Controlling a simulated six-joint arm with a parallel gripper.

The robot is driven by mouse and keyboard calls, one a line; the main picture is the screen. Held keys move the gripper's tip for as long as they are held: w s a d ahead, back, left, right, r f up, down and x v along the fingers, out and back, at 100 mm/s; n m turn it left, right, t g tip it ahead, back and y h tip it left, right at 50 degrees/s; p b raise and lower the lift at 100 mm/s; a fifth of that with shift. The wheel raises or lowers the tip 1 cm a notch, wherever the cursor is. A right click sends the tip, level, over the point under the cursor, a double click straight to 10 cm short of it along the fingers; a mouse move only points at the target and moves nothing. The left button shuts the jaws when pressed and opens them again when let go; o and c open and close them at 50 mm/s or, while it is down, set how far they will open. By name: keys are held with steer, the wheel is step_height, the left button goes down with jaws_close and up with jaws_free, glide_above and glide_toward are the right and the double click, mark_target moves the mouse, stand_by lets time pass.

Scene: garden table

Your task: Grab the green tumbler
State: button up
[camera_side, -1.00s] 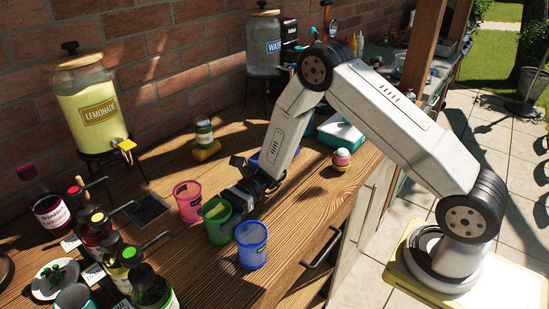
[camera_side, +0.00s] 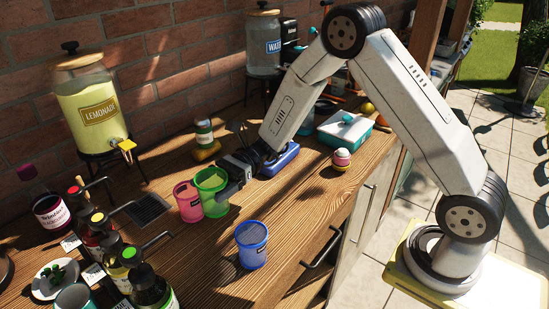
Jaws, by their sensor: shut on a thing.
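The green tumbler (camera_side: 211,191) is in the middle of the side view, held at the end of my arm and seemingly raised a little off the wooden table. My gripper (camera_side: 226,180) is shut on it from the right side. The tumbler looks close to upright. It partly covers the pink tumbler (camera_side: 187,203) just to its left; I cannot tell whether the two touch. A blue tumbler (camera_side: 251,246) stands apart, nearer the front edge.
Several syrup bottles (camera_side: 103,234) with pump arms stand at the left front. The lemonade dispenser (camera_side: 92,108) is at the back left. A blue tray (camera_side: 281,160) lies behind my gripper, and a teal-and-white box (camera_side: 345,132) farther right. Table around the blue tumbler is clear.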

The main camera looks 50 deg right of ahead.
steer(key=shift+r, duration=0.6)
